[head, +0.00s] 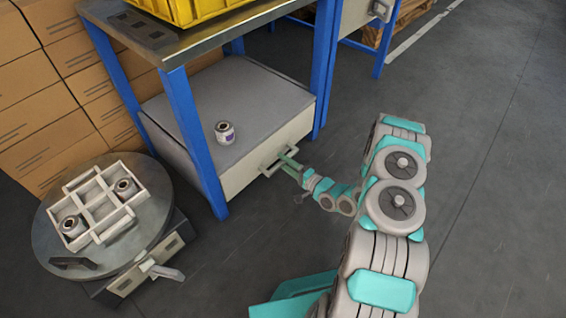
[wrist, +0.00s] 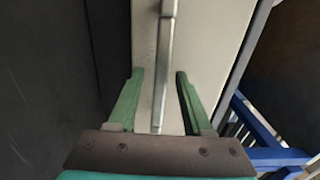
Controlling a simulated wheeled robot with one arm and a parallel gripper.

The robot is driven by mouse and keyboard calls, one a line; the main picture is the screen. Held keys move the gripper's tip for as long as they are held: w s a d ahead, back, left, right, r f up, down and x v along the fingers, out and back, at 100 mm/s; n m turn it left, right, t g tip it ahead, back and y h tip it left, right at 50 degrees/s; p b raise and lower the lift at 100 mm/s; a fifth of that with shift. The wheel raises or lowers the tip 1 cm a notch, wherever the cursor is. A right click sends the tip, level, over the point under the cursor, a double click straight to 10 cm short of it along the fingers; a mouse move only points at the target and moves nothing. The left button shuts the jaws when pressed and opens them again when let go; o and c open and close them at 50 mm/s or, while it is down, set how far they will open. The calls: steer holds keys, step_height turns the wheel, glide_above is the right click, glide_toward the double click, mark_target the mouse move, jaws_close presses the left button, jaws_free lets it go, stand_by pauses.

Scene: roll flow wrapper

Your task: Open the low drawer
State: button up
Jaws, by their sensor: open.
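The low drawer (head: 245,175) has a light front panel and sits under the blue-legged workbench. A bar handle (head: 270,170) is fixed to its front. In the wrist view the handle (wrist: 165,60) runs up the picture between the fingers, with the drawer front (wrist: 205,50) behind it. My gripper (head: 289,160) is at the handle; in the wrist view its two green fingers (wrist: 157,95) are open, one on each side of the bar, with gaps to it. The drawer looks shut.
A roll (head: 225,132) stands on the grey surface above the drawer front. A round turntable (head: 50,235) holds a white divided tray (head: 103,198) with rolls at left. A yellow crate (head: 185,10) sits on the benchtop. Cartons (head: 40,110) stand behind. Floor at right is clear.

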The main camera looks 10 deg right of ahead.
steer(key=shift+w+a, duration=0.15)
steer(key=shift+w, duration=0.1)
steer(key=shift+c, duration=0.2)
jaws_close()
stand_by(1.1)
